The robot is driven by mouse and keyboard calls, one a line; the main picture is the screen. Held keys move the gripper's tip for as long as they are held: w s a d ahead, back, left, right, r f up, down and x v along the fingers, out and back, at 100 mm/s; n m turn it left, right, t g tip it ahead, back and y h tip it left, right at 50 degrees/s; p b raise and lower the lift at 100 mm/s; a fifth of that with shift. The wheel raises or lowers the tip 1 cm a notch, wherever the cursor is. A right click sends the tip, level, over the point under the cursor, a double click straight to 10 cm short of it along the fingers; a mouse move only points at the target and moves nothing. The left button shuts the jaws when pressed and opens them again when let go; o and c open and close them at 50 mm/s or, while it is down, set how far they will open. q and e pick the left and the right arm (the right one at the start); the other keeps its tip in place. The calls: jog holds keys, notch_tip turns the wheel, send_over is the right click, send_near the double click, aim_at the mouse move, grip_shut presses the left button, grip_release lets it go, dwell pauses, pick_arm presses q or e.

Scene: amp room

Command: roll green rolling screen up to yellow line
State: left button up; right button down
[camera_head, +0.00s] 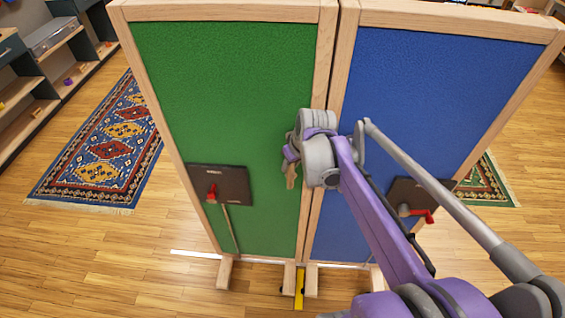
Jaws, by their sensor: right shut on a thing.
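The green rolling screen (230,90) stands upright in front of me, with a light wooden frame and feet on the floor. The yellow line (299,291) shows as a short strip on the floor between wooden feet near the bottom centre. My right gripper (291,168) is at the right side of the green panel, beside its wooden post, and is shut on the green rolling screen. A small brownish piece shows at the fingertips; the exact contact is hard to see. My left gripper is not in view.
A blue screen (420,90) stands close against the green one on the right. Dark plates with red handles (212,192) hang on both panels. White strips (195,254) mark the floor. A patterned rug (105,150) and shelves (50,60) are at left. The left foreground floor is clear.

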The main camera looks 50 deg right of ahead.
jog(key=shift+s+d, duration=0.1)
jog(key=c, duration=0.7)
grip_release()
jog(key=shift+s+d, duration=0.1)
jog(key=shift+s, duration=0.05)
jog(key=shift+r, duration=0.2)
jog(key=v, duration=1)
jog(key=shift+s+r+p, duration=0.1)
jog(key=shift+r+p, duration=0.1)
jog(key=shift+p, duration=0.15)
